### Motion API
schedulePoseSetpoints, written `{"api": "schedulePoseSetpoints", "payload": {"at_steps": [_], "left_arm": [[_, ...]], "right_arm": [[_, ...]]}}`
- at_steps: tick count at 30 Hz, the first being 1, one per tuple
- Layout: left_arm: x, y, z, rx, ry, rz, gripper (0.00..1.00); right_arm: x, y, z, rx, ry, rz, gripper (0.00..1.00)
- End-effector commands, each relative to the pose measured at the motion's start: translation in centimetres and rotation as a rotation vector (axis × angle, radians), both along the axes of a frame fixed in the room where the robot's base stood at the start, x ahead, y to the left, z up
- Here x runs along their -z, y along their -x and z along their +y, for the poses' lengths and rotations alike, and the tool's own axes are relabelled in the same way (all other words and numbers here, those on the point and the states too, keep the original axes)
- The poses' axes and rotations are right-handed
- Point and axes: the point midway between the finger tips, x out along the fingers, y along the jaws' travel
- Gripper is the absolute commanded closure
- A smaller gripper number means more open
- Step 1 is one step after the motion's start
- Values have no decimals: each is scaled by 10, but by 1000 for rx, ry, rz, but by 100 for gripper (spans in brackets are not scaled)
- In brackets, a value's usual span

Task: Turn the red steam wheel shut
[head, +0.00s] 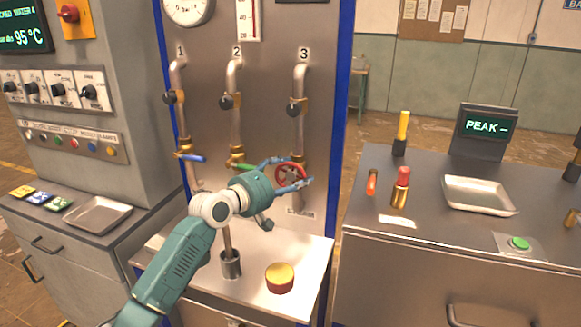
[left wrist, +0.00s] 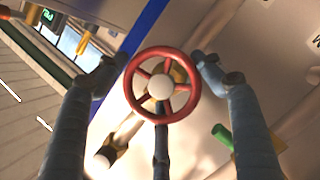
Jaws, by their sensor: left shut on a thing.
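The red steam wheel (head: 291,174) is on the third pipe, under the number 3 on the metal panel. In the left wrist view the wheel (left wrist: 160,87) faces me, with red spokes and a pale hub. My left gripper (head: 296,172) reaches it from the front left. The arm and fingers hide part of the wheel and the pipe in the head view. My right gripper is not in view.
A blue lever (head: 193,157) and a green lever (head: 243,167) are on pipes 1 and 2, the green one close to my gripper.

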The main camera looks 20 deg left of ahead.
Motion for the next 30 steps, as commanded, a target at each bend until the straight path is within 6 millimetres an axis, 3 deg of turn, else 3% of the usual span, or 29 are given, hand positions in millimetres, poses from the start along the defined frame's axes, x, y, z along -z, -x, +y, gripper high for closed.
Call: {"api": "schedulePoseSetpoints", "payload": {"at_steps": [1, 15, 30], "left_arm": [[1, 3, -7, 13, -47, 16, 58], [8, 3, -4, 13, -491, 5, 58], [15, 3, -2, 15, -854, -6, 58]], "right_arm": [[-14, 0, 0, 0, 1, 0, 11], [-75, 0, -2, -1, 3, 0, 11], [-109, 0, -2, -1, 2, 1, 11]]}}
